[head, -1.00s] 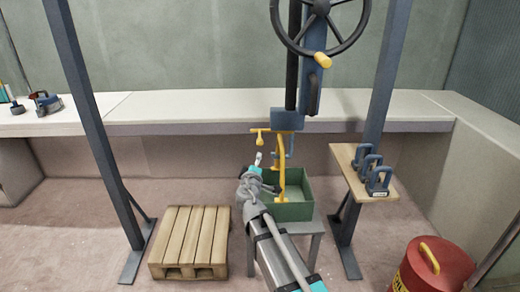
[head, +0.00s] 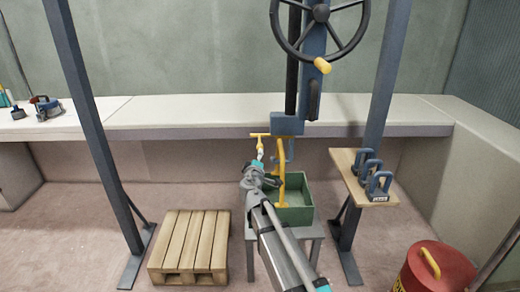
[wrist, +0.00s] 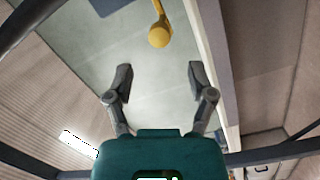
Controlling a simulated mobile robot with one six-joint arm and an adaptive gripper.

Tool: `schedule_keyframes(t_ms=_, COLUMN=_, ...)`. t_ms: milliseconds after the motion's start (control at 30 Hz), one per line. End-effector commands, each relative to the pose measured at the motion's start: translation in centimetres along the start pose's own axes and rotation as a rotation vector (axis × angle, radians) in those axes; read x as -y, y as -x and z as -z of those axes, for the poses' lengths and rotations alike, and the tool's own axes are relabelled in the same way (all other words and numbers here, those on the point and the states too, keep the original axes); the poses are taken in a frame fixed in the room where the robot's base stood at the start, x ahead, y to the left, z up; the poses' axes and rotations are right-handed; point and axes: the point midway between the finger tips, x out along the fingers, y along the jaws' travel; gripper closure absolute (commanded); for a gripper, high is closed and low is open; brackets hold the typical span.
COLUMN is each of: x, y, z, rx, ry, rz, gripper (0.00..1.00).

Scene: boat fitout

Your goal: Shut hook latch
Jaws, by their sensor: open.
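A yellow hook (head: 282,178) hangs below the blue block (head: 287,124) of the hoist. A yellow bar (head: 258,135) sticks out to the left near its top, probably the latch lever. In the wrist view a yellow rod with a round knob (wrist: 159,36) hangs ahead of my gripper (wrist: 159,82), roughly centred between the fingers and beyond their tips. The fingers are apart with nothing between them. In the head view my gripper (head: 259,156) is just below the bar's left part, left of the hook; its fingertips are too small to make out. Whether the latch is closed cannot be told.
A green bin (head: 297,214) stands on a grey stand below the hook. A wooden shelf (head: 345,165) with several blue shackle-like pieces is at the right. A pallet (head: 190,245) lies left, and a red drum (head: 435,270) stands front right. Blue-grey posts flank the hoist.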

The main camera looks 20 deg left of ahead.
Motion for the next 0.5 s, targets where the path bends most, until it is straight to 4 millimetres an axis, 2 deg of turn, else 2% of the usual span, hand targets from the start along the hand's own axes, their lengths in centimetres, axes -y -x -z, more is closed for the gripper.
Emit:
schedule_keyframes(t_ms=33, x=0.0, y=-1.2, z=0.1, rx=0.001, ry=0.0, rz=-0.001, gripper=0.29)
schedule_keyframes(t_ms=200, x=0.0, y=-3.8, z=0.1, rx=0.001, ry=0.0, rz=-0.001, gripper=0.29)
schedule_keyframes(t_ms=500, x=0.0, y=-7.1, z=0.0, rx=0.001, ry=0.0, rz=0.0, gripper=0.29)
